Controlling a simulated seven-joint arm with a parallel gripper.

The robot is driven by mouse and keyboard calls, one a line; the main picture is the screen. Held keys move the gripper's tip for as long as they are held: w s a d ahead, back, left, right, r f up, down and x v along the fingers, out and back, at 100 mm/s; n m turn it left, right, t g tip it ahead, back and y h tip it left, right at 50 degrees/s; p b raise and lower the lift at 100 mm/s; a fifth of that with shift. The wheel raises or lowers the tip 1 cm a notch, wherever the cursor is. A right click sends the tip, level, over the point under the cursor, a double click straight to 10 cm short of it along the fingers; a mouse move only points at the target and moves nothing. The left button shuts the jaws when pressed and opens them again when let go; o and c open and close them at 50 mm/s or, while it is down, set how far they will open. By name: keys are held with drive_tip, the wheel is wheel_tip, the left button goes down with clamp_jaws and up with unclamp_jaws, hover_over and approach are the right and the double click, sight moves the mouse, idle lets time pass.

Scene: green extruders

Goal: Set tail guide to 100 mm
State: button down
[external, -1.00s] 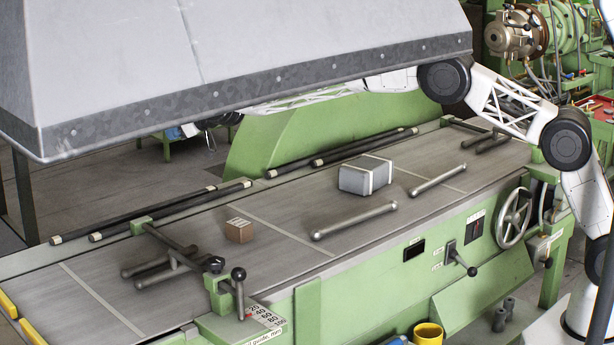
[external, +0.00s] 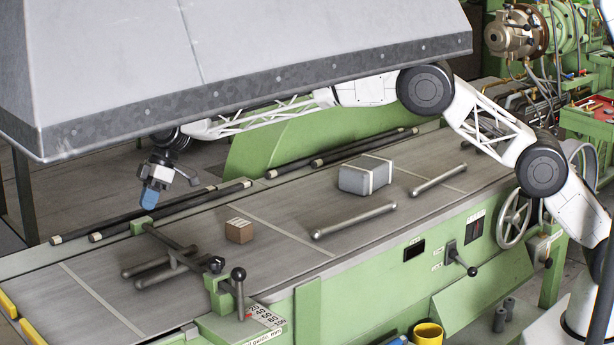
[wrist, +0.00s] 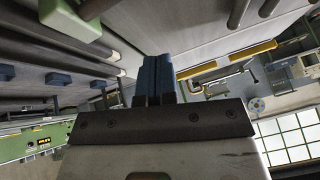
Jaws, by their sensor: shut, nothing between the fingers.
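The tail guide (external: 168,262), a dark rod assembly with crossbars, lies across the near-left end of the grey conveyor. At its front is a green block with a black-knobbed lever (external: 239,290) standing upright and a smaller black clamp knob (external: 216,264). Beside it is a scale plate (external: 262,314) marked 20 to 100; a small red mark shows near its low-number end, exact reading unclear. My gripper (external: 149,201) hangs near the conveyor's far edge, beyond the guide, blue fingers shut and empty. The shut fingers also show in the wrist view (wrist: 155,80).
A brown box (external: 239,232) and a grey strapped box (external: 365,178) sit on the conveyor. A large grey hood (external: 230,60) hangs above and hides part of my arm. A yellow cup (external: 428,333) stands in front.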

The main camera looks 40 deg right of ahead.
sight(161, 260)
drive_tip(key=s+a+r+n+g+h, duration=0.1)
drive_tip(key=s+a+n+g+h, duration=0.1)
drive_tip(key=s, duration=1)
drive_tip(key=shift+a+n+g, duration=0.8)
drive_tip(key=shift+a+g, duration=0.25)
drive_tip(key=shift+g, duration=0.15)
drive_tip(key=shift+r, duration=0.1)
drive_tip(key=shift+x, duration=5)
drive_tip(key=shift+s, duration=0.1)
